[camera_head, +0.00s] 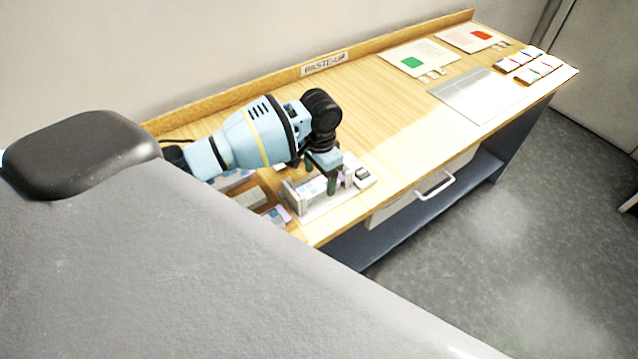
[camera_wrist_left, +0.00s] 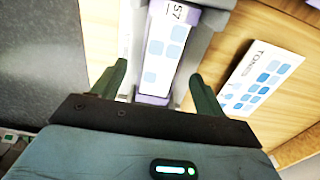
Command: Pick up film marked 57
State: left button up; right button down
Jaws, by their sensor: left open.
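The film marked 57 (camera_wrist_left: 168,50) is a pale strip with blue squares and purplish ends, lying in a grey holder in the left wrist view. Its "57" label is near the top edge of that view. My left gripper (camera_wrist_left: 158,90) is open, with one finger on each side of the film's near part; I cannot tell whether either finger touches it. In the head view my left gripper (camera_head: 321,176) points down over the holder at the table's near end, and it partly hides the film there. My right gripper is not in view.
A card headed "TONES" (camera_wrist_left: 262,78) lies right of the holder in the left wrist view. Grey blocks (camera_head: 250,198) sit left of the gripper. Farther along the wooden table (camera_head: 385,115) are a grey panel (camera_head: 475,95), colour-marked sheets and small boxes. The table's middle is clear.

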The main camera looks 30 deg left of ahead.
aim_at(320, 184)
pick_arm(q)
jog(key=shift+f, duration=0.3)
jog(key=shift+c, duration=0.3)
jog(key=c, duration=1.1)
notch_tip(320, 184, up, 10)
jog(key=shift+r+p, duration=0.1)
jog(key=shift+p, duration=0.3)
